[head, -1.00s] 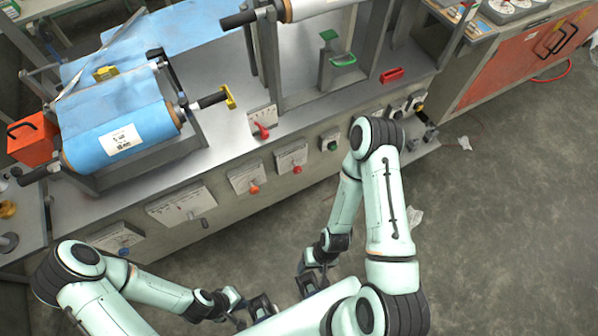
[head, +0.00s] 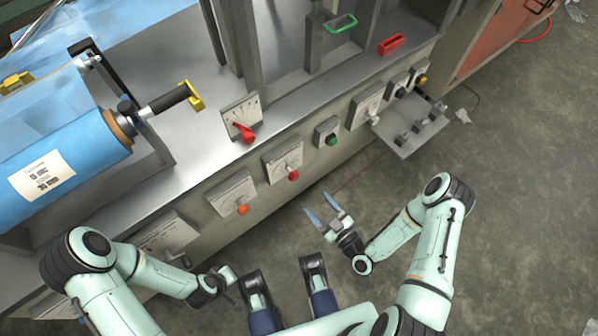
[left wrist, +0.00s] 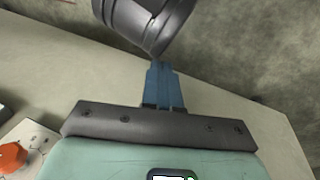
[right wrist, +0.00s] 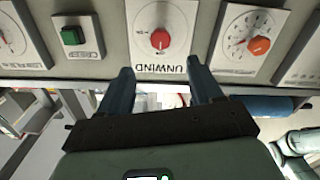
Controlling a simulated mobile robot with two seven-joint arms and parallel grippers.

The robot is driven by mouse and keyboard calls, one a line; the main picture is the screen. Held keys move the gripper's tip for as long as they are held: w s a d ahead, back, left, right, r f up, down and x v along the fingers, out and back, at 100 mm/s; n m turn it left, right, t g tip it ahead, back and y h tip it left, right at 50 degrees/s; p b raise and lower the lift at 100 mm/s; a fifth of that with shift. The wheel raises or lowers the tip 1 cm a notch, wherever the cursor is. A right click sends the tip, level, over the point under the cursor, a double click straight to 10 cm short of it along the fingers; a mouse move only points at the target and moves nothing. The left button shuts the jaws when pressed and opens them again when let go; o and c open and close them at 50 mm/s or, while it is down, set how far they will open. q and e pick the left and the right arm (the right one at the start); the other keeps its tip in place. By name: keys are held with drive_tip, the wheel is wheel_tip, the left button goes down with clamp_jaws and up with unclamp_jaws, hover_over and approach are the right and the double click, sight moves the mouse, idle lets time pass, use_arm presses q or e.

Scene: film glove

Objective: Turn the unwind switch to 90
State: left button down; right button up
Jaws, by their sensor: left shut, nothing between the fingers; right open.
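The unwind switch is a red knob (right wrist: 160,39) on a white plate (right wrist: 160,60) marked UNWIND, upside down in the right wrist view. In the head view its red knob (head: 293,175) sits on the front panel between a green button and an orange knob. Its scale figures are too small to read. My right gripper (head: 322,210) is open and empty, below and in front of the switch. In the right wrist view its two fingers (right wrist: 160,68) point toward the plate, apart from the knob. My left gripper (left wrist: 162,68) is shut and empty, away from the switch.
A green button (head: 332,140) and an orange knob (head: 243,209) flank the switch. A red lever (head: 245,132) stands on the bench above. A small shelf (head: 420,135) juts out at the right. The floor in front is clear.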

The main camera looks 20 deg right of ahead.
sight(296, 178)
use_arm(q)
drive_tip(key=shift+t+y, duration=0.3)
drive_tip(key=shift+t, duration=0.1)
drive_tip(key=w+a+f+b, duration=0.1)
drive_tip(key=w+f+b, duration=0.1)
drive_tip(key=shift+w+a+f, duration=0.25)
drive_tip(key=shift+w+a, duration=0.05)
drive_tip(key=shift+a, duration=0.1)
use_arm(e)
drive_tip(key=x, duration=1.3)
drive_tip(key=shift+r, duration=0.1)
drive_tip(key=shift+c, duration=0.3)
drive_tip(key=c, duration=1)
